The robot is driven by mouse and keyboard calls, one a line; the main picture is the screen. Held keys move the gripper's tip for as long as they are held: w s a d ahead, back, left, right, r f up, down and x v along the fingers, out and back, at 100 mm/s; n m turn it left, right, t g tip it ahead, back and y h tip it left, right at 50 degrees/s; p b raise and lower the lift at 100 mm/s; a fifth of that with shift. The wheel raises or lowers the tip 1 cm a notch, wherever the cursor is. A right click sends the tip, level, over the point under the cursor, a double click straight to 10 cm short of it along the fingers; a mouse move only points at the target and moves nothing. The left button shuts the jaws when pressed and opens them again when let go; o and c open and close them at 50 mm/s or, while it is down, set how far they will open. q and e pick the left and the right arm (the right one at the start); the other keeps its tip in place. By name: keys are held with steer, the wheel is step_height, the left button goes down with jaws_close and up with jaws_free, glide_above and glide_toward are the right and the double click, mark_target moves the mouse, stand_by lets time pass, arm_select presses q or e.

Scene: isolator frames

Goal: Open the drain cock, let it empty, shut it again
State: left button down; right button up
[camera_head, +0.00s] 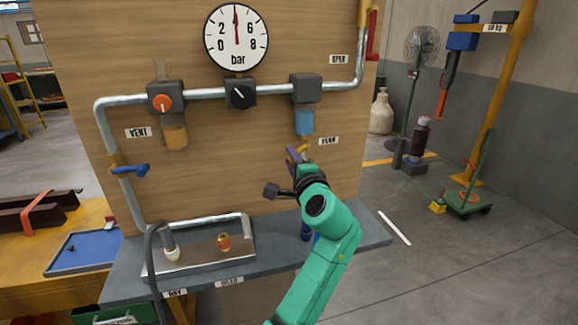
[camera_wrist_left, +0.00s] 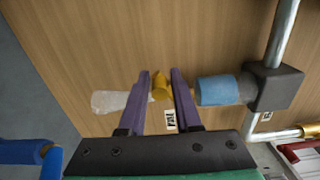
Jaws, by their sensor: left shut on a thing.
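The drain cock (camera_head: 302,149) is a small yellow fitting under a filter bowl (camera_head: 304,121) with blue contents, beside a small label (camera_head: 328,141). My left gripper (camera_head: 292,156), on the green arm, is at the cock. In the left wrist view, its two purple fingers (camera_wrist_left: 161,95) stand on either side of the yellow cock (camera_wrist_left: 160,86) and are shut on it. The blue bowl (camera_wrist_left: 217,90) is to their right. A whitish translucent shape (camera_wrist_left: 110,101) lies left of the fingers; I cannot tell what it is. My right gripper is not in view.
A pressure gauge (camera_head: 236,37) with its needle near upright hangs on the wooden board. A regulator with an orange knob (camera_head: 162,103), a black knob (camera_head: 239,95) and a blue-handled valve (camera_head: 132,170) are left of the cock. A metal tray (camera_head: 205,257) sits on the shelf below.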

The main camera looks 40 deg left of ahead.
arm_select(q)
steer(key=shift+w+d+f+n+b, duration=0.45)
steer(key=shift+w+n+b, duration=0.15)
steer(key=shift+n+b, duration=1.25)
steer(key=shift+w+d+f+n+b, duration=0.3)
steer(key=shift+w+d+n+b, duration=0.2)
steer(key=shift+n+b, duration=1.4)
steer(key=shift+w+d+f+n+b, duration=0.4)
steer(key=shift+w+n+b, duration=0.25)
steer(key=shift+n+b, duration=1.2)
steer(key=shift+r+n+p, duration=0.15)
steer(key=shift+n+p, duration=0.15)
steer(key=c, duration=1.1)
jaws_free()
steer(key=o, duration=0.3)
steer(key=shift+w, duration=0.1)
steer(key=shift+o, duration=0.2)
steer(key=shift+d, duration=0.1)
steer(key=shift+f, duration=0.2)
